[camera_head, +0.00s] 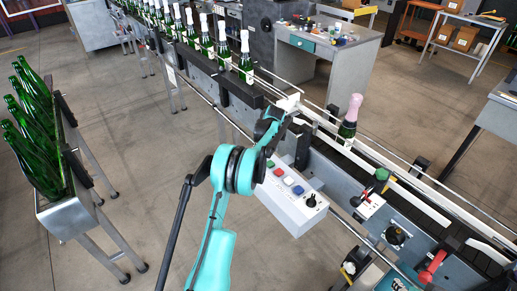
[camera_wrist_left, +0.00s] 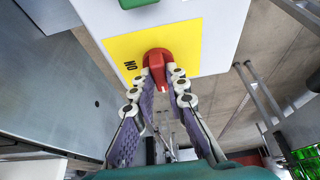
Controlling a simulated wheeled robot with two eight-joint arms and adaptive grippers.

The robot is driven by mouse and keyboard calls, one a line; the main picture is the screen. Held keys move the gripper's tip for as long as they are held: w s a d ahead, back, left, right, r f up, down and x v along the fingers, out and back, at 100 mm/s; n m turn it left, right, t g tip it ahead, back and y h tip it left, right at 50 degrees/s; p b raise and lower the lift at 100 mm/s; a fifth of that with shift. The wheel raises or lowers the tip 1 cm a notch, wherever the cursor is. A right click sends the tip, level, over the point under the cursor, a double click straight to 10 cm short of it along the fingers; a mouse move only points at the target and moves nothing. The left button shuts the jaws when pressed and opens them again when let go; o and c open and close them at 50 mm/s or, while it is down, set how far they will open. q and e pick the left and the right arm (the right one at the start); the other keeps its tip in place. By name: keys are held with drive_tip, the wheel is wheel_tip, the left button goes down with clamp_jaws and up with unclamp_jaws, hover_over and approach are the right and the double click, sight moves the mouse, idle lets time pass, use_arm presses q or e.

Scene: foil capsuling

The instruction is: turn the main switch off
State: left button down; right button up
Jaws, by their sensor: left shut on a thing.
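The main switch is a red knob (camera_wrist_left: 157,58) on a yellow plate (camera_wrist_left: 122,46) marked ON, fixed to a white panel (camera_wrist_left: 222,14). The ON mark is left of the knob and appears turned on its side. My left gripper (camera_wrist_left: 161,78) is shut on the red knob, one finger on either side. In the head view my left arm reaches the line beside a white control box (camera_head: 296,205), and I cannot make out the red knob there. My right gripper does not show clearly in either view.
The control box carries coloured buttons and a black knob. A bottle with a pink foil (camera_head: 351,113) stands on the conveyor. More bottles (camera_head: 246,62) stand in a row further back. A rack of green bottles (camera_head: 33,135) is at left. A red lever (camera_head: 432,266) is at lower right.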

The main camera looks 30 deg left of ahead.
use_arm(q)
drive_tip(key=c, duration=1.5)
unclamp_jaws()
drive_tip(key=shift+c, duration=0.2)
drive_tip(key=v, duration=1.2)
drive_tip(key=shift+f, duration=0.1)
